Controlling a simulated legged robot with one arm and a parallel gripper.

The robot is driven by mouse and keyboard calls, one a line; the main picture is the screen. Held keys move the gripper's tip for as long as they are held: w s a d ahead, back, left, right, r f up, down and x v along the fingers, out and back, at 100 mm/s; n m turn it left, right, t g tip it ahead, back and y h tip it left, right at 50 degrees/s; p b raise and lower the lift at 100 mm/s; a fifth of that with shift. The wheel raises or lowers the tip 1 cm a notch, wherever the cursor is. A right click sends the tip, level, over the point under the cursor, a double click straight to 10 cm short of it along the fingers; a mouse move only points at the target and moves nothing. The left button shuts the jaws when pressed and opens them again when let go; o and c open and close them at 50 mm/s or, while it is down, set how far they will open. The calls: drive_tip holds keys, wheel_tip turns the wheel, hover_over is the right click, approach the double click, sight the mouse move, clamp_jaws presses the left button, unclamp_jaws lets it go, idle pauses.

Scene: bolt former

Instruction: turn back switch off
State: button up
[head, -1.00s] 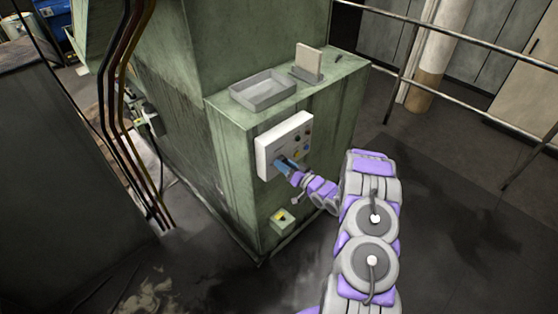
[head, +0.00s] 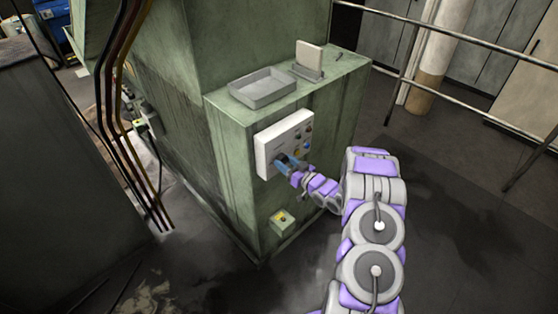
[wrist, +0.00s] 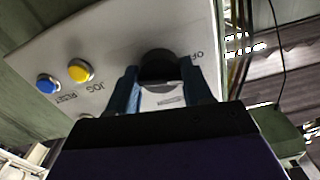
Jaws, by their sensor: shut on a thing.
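A white control box (head: 273,143) is mounted on the side of the green machine cabinet. In the wrist view, its white panel (wrist: 115,48) carries a round black switch knob (wrist: 160,63), with part of an "OFF" label to its right. My gripper (wrist: 160,76) has its two blue fingers on either side of this knob and is shut on it. In the head view, my gripper (head: 285,164) is at the lower part of the box and covers the knob there. The knob's exact angle is hard to tell.
A yellow button (wrist: 80,70) and a blue button (wrist: 47,84) sit left of the knob. A grey tray (head: 263,90) stands on the cabinet top. A small box with a yellow button (head: 282,220) is below. Metal railings (head: 450,95) run behind my arm at right.

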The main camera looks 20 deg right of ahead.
drive_tip(key=shift+f+n+b, duration=0.1)
drive_tip(key=shift+n+b, duration=1.6)
drive_tip(key=shift+b, duration=0.2)
drive_tip(key=o, duration=1.3)
drive_tip(key=shift+d, duration=0.15)
drive_tip(key=shift+o, duration=0.2)
drive_tip(key=b+v, duration=0.1)
drive_tip(key=v, duration=0.7)
